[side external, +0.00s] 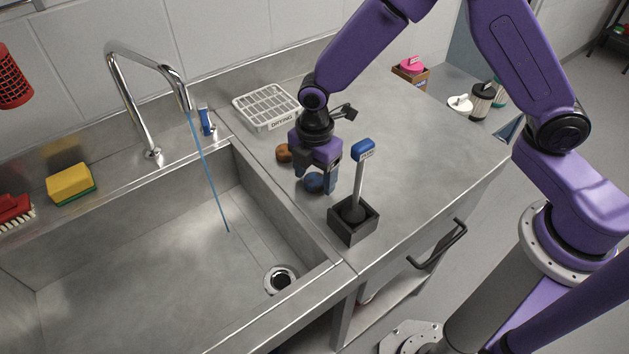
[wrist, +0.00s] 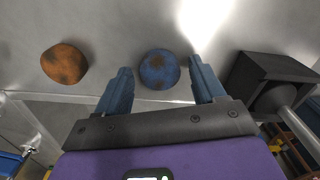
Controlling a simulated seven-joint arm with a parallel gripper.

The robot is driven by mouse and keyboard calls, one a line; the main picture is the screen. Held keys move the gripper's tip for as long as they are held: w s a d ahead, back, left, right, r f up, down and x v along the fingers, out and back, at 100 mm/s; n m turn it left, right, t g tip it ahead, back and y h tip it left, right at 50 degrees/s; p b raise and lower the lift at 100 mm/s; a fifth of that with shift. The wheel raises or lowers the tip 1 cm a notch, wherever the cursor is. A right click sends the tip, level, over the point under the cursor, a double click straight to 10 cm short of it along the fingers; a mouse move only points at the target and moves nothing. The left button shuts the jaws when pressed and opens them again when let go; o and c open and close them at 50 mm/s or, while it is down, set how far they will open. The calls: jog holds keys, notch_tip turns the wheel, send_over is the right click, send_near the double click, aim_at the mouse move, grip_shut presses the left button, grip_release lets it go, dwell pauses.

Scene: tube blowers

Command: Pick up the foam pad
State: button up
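A round blue pad with brown stains (side external: 313,183) lies on the steel counter; it also shows in the wrist view (wrist: 159,70). An orange-brown stained pad (side external: 283,153) lies apart from it, at the left in the wrist view (wrist: 64,64). I cannot tell which of the two is the foam pad. My gripper (side external: 317,180) is low over the counter, pointing down at the blue pad. In the wrist view its fingers (wrist: 160,76) are spread, one on each side of the blue pad, with gaps visible. Nothing is held.
A dark square holder (side external: 349,231) with an upright blue-topped tool (side external: 359,175) stands close to the right finger. A white drying rack (side external: 266,106) is behind. The sink (side external: 150,270) lies left, with a yellow-green sponge (side external: 70,185) on its ledge. Counter to the right is clear.

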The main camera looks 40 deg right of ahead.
aim_at(314, 178)
jog(key=c, duration=0.8)
notch_tip(314, 178, up, 8)
jog(key=shift+r, duration=0.25)
jog(key=a+r+t+y, duration=0.3)
jog(key=a+t, duration=0.1)
jog(key=a, duration=0.3)
jog(key=shift+s+a+t+y, duration=0.2)
jog(key=shift+s+t+y, duration=0.1)
jog(key=shift+s, duration=0.1)
